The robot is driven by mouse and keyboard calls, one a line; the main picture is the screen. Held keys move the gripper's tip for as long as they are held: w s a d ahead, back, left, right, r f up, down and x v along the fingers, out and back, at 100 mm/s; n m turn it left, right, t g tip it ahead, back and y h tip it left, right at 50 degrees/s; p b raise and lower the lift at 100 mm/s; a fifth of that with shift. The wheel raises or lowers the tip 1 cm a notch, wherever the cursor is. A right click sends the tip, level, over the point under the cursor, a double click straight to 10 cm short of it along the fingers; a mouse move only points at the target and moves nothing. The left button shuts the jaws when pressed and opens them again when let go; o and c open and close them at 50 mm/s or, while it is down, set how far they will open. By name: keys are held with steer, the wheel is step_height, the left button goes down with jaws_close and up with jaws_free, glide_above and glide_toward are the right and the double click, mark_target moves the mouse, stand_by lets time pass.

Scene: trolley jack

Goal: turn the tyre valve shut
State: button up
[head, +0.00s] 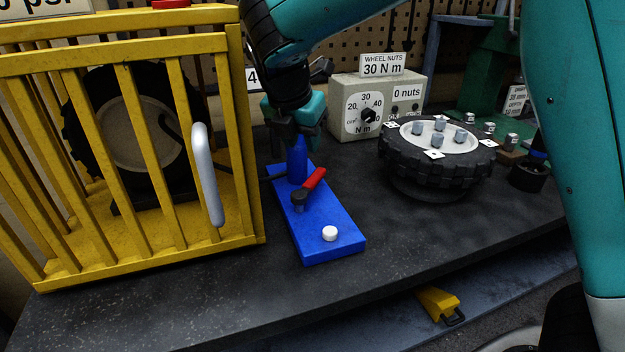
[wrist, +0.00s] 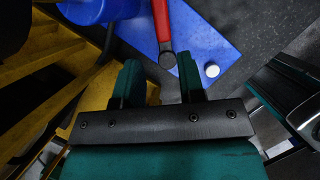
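The tyre valve is a red-handled lever (head: 314,180) on a dark round pivot, mounted on a blue base plate (head: 340,247). The handle points up and to the right in the head view. In the wrist view the red handle (wrist: 161,18) runs down to its pivot, which shows just beyond the gap between my fingers. My gripper (head: 296,138) is by the upright blue cylinder (head: 297,163) behind the lever. In the wrist view my gripper (wrist: 160,82) has its fingers apart with nothing visible between them. I cannot tell whether it touches the cylinder.
A white button (head: 330,233) sits at the plate's near end. A yellow barred cage (head: 150,235) with a grey handle (head: 207,175) holds a tyre (head: 90,110) at left. A wheel (head: 435,165) and a torque box (head: 378,105) stand at right. The dark bench before the plate is clear.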

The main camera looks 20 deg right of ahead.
mark_target(313, 177)
steer(key=x, duration=1.1)
steer(key=shift+f, duration=0.1)
steer(key=shift+c, duration=0.4)
jaws_close()
